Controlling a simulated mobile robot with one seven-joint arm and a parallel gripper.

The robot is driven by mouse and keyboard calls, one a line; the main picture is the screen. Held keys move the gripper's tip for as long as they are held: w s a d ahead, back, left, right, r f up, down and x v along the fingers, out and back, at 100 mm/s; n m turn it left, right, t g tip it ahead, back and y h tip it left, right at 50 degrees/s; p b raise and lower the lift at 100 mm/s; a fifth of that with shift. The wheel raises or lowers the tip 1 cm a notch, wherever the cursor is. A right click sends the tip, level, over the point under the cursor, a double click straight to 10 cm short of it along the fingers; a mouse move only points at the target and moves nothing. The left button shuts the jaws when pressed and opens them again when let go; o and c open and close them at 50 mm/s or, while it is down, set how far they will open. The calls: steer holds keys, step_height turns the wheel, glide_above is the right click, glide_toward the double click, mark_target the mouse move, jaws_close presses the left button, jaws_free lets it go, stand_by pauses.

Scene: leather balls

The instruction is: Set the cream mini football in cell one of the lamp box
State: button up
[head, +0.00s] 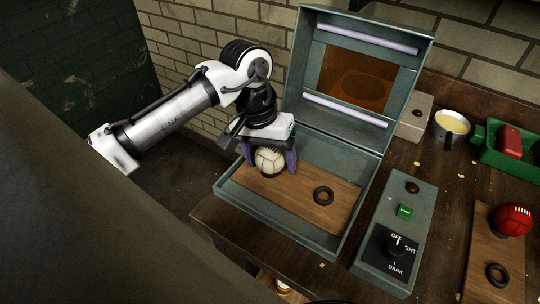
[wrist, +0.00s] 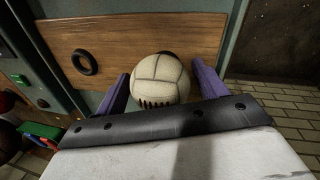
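The cream mini football (head: 269,160) is at the left ring place of the wooden board inside the open teal lamp box (head: 283,223). A dark ring edge shows under it. My gripper (head: 269,159) points down, with one purple finger on each side of the ball. In the wrist view the ball (wrist: 160,80) sits between the fingertips, very close to both; whether they press on it I cannot tell. The other black ring (head: 323,196) on the board is empty; it also shows in the wrist view (wrist: 84,62).
The box's raised lid (head: 397,105) with two lamps stands behind my gripper. A control panel (head: 396,235) is to the right. Further right are a mug (head: 451,128), a green tray (head: 489,153), and a red ball (head: 511,220) on another board (head: 481,252).

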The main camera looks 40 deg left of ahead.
mark_target(259, 148)
steer(key=shift+o, duration=0.7)
steer(key=shift+r, duration=0.1)
steer(key=r, duration=0.4)
steer(key=a+r, duration=0.1)
steer(key=r, duration=0.3)
steer(key=a+r, duration=0.1)
steer(key=r, duration=0.3)
steer(key=shift+s+a, duration=0.15)
steer(key=shift+s, duration=0.15)
